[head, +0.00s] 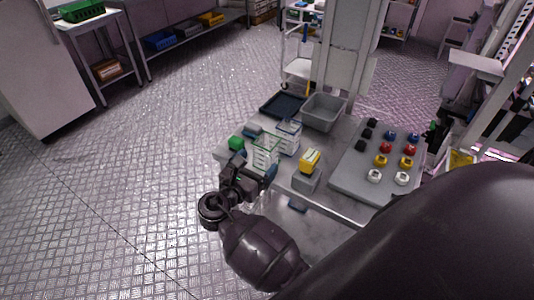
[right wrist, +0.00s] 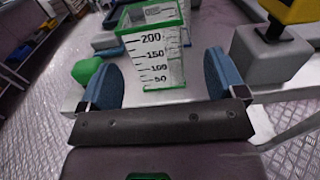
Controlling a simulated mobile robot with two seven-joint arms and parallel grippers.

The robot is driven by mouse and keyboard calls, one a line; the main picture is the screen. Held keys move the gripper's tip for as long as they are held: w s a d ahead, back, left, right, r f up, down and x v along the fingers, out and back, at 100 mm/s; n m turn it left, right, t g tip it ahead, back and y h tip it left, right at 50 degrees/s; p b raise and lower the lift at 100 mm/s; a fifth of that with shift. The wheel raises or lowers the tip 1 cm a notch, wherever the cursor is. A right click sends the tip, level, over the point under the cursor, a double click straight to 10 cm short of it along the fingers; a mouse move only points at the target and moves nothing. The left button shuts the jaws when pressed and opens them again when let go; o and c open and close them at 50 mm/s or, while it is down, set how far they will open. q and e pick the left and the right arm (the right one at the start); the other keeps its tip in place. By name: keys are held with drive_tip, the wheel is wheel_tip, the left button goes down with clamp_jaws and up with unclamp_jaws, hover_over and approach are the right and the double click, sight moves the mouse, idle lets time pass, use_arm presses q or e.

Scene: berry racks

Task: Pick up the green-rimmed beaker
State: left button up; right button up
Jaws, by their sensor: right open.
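The green-rimmed beaker (head: 265,154) is a clear square vessel with black scale marks, standing on the grey table. In the right wrist view the beaker (right wrist: 155,55) stands upright ahead of my right gripper, between the lines of its two blue fingers. My right gripper (right wrist: 160,80) is open and empty, its fingers apart on either side of the beaker's lower part. In the head view the right gripper (head: 254,176) is at the table's near-left edge, just in front of the beaker. I cannot tell whether the fingers touch it. My left gripper is not in view.
A blue-rimmed beaker (head: 288,137) stands close behind. A green block (head: 236,143) is to the left. A yellow-topped grey block (head: 307,177) is to the right. A grey bin (head: 324,112), a dark tray (head: 283,104) and a panel of coloured knobs (head: 352,177) share the table (head: 331,201).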

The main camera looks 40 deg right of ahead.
sight(261, 156)
drive_tip(key=shift+x, duration=2.95)
drive_tip(key=shift+w+a, duration=0.15)
drive_tip(key=shift+w, duration=0.05)
drive_tip(key=shift+c, duration=0.4)
drive_tip(key=c, duration=0.9)
drive_tip(key=shift+r, duration=0.15)
